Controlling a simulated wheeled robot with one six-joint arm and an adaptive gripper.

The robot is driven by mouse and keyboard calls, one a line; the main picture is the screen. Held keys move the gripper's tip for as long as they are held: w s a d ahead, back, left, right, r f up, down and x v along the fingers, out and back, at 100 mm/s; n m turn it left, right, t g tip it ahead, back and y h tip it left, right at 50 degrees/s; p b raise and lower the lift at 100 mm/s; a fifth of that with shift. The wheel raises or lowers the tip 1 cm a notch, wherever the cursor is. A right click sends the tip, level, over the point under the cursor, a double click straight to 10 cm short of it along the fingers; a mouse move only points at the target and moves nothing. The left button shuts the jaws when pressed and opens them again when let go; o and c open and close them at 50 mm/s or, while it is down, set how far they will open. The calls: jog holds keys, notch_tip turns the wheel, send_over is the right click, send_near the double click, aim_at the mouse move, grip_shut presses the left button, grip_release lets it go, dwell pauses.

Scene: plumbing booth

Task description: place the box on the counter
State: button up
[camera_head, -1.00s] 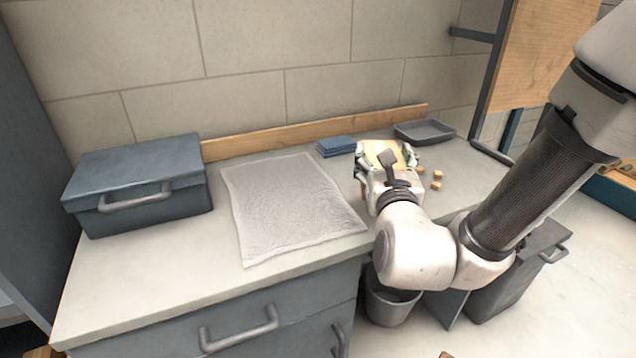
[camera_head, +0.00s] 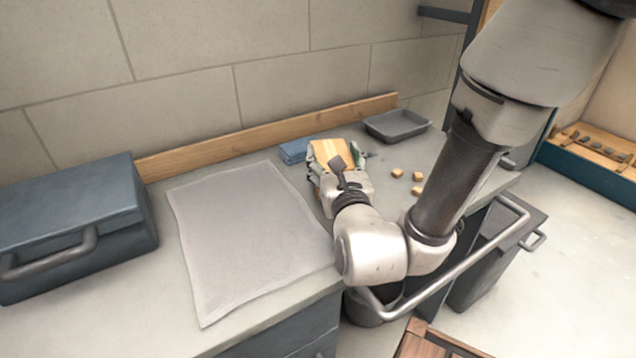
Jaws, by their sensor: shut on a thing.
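My gripper (camera_head: 337,172) is shut on a tan, wood-coloured box (camera_head: 325,150), seen past the fingers. The gripper hides much of the box and its underside. The box is over the back middle of the light grey counter (camera_head: 255,305), just right of the folded blue cloths. I cannot tell whether it touches the counter top.
A white textured mat (camera_head: 240,235) lies left of my gripper. A blue-grey toolbox (camera_head: 70,220) stands at the left. Folded blue cloths (camera_head: 296,150), a grey tray (camera_head: 397,125) and small tan blocks (camera_head: 397,173) lie nearby. A dark bin (camera_head: 490,265) stands right of the counter.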

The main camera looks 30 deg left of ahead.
jog(key=shift+f, duration=2.75)
jog(key=shift+f, duration=0.1)
jog(key=o, duration=1.3)
jog(key=shift+s, duration=0.1)
